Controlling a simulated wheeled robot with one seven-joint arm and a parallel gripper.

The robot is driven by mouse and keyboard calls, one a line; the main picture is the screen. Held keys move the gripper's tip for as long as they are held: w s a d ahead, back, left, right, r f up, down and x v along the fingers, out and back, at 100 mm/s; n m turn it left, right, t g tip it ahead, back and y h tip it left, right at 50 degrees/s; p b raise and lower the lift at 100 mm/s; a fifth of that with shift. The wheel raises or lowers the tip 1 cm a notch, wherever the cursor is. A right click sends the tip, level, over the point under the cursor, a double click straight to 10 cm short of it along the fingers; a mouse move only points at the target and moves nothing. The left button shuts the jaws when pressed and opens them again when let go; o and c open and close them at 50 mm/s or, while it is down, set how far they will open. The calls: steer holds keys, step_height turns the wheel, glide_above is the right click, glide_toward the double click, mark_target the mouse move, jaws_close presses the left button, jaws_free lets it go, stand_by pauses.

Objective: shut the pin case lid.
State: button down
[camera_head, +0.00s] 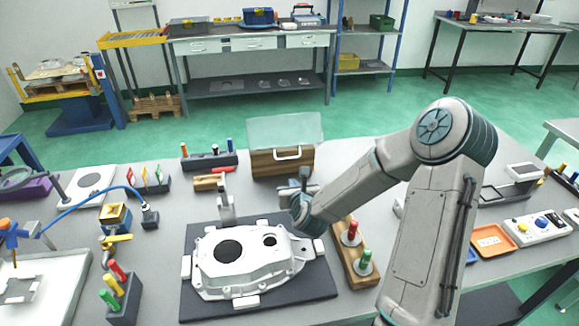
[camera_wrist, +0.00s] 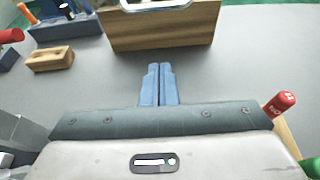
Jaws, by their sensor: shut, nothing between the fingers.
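The pin case (camera_head: 272,164) is a wooden box at the back of the bench, with a pale handle on its front. Its clear, glassy lid (camera_head: 285,129) stands raised at the back of the box. In the wrist view the wooden front of the case (camera_wrist: 165,30) shows at the top, with part of the handle; the lid is out of that view. My gripper (camera_wrist: 159,68) is shut and empty, its two blue fingers together, apart from the case front. In the head view my gripper (camera_head: 304,178) is near the case's front right corner, partly hidden by my wrist.
A white casting (camera_head: 245,270) lies on a dark mat (camera_head: 200,306) in front of the case. A wooden block with red and green plugs (camera_head: 350,262) stands to the right. A small wooden block (camera_head: 206,183) and a pen rack (camera_head: 210,161) are left of the case.

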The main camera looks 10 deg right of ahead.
mark_target(284, 140)
steer(key=x, duration=0.3)
steer(key=shift+w+p, duration=0.2)
steer(key=shift+p, duration=0.1)
steer(key=w+r+p, duration=0.2)
steer(key=r, duration=0.1)
steer(key=shift+w+r, duration=0.1)
steer(key=shift+w, duration=0.1)
steer(key=shift+a+r, duration=0.1)
steer(key=shift+r, duration=0.1)
steer(key=shift+r+g, duration=0.25)
steer(key=shift+g, duration=0.05)
